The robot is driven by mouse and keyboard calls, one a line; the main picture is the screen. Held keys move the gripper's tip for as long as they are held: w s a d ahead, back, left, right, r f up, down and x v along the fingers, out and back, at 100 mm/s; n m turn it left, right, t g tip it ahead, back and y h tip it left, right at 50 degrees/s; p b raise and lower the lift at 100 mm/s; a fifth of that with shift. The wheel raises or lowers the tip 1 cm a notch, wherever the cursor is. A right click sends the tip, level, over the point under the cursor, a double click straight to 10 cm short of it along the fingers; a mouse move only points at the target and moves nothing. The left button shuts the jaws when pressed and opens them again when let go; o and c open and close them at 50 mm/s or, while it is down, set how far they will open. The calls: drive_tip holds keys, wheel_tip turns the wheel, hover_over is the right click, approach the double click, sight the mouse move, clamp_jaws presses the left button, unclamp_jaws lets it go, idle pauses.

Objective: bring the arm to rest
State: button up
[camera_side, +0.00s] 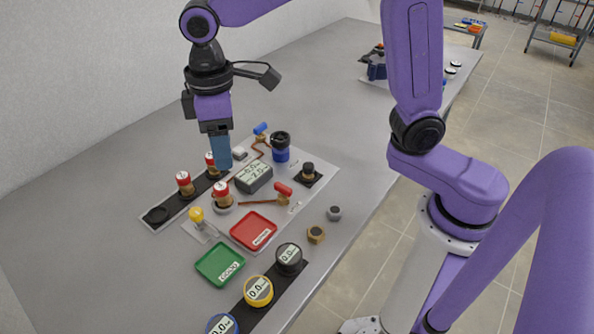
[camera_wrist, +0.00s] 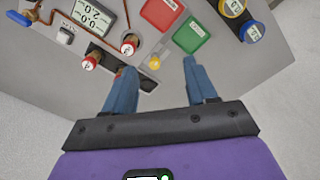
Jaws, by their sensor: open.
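My gripper (camera_side: 221,152) hangs above the work panel, fingers pointing down, near the back red-capped fitting (camera_side: 211,163). In the side view its blue fingers overlap each other. In the wrist view the two blue fingers of my gripper (camera_wrist: 160,82) stand wide apart, with nothing held between them. A second red-capped fitting (camera_side: 185,182) stands on the black strip, and a third red-capped fitting (camera_side: 221,193) stands nearer the display. I cannot tell the exact height of the fingertips above the panel.
A digital display (camera_side: 254,177), red tray (camera_side: 253,231), green tray (camera_side: 220,264) and yellow knob (camera_side: 196,215) lie around the panel. A red-handled valve (camera_side: 283,190) and black-and-blue cylinder (camera_side: 280,147) stand to the right. Round gauges (camera_side: 258,291) line the front. The table's left is clear beside the wall.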

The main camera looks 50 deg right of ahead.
drive_tip(key=s+d+f+n, duration=0.1)
drive_tip(key=s+d+f, duration=0.1)
drive_tip(key=s+d, duration=0.6)
drive_tip(key=s+d+f+n, duration=0.1)
drive_tip(key=s+d+f, duration=0.1)
drive_tip(key=s+d, duration=0.6)
drive_tip(key=s, duration=0.5)
drive_tip(key=shift+s+d+n, duration=0.2)
drive_tip(key=shift+d+n, duration=0.1)
drive_tip(key=shift+d, duration=0.1)
